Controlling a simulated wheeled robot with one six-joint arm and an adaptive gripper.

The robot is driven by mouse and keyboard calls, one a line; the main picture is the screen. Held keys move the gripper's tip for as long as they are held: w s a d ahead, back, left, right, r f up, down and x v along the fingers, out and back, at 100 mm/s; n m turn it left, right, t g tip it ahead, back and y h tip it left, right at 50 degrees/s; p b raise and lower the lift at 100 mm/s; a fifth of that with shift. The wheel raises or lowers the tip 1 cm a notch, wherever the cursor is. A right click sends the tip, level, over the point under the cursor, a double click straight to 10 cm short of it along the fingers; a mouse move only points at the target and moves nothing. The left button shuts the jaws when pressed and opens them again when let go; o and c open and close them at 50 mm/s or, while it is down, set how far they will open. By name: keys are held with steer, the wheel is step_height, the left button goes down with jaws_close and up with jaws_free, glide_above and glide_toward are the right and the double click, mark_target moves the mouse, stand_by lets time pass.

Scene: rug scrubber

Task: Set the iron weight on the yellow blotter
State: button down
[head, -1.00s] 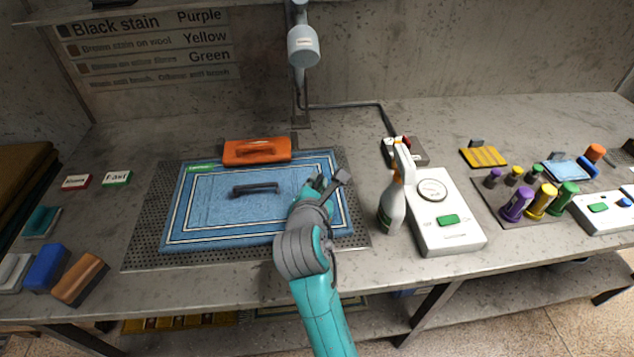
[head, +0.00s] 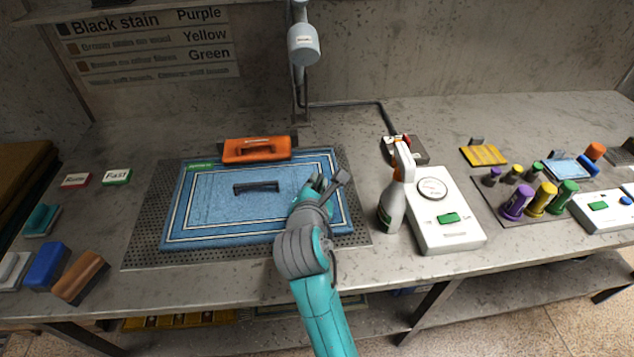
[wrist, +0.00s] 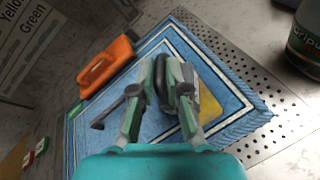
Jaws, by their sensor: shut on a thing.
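My gripper (wrist: 162,98) is shut on the iron weight, over the right part of the blue rug (head: 215,215). In the wrist view the dark rounded handle of the iron weight (wrist: 161,62) shows between the fingers. A yellow patch, seemingly the yellow blotter (wrist: 209,104), lies on the rug just right of the fingers and is partly hidden. Whether the weight touches it I cannot tell. In the head view my gripper (head: 318,183) hides the weight and that patch.
A dark bar handle (head: 257,187) stands on the rug left of my gripper, and an orange-handled tool (head: 257,150) lies behind. A spray bottle (head: 393,203) and a white dial box (head: 445,225) stand close on the right. A yellow ridged pad (head: 484,155) lies farther right.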

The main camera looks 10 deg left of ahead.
steer(key=shift+f, duration=0.1)
steer(key=c, duration=1.1)
jaws_free()
steer(key=shift+c, duration=0.2)
steer(key=shift+o, duration=0.2)
steer(key=shift+f, duration=0.2)
steer(key=v, duration=1.2)
steer(key=shift+r, duration=0.15)
steer(key=shift+r, duration=0.6)
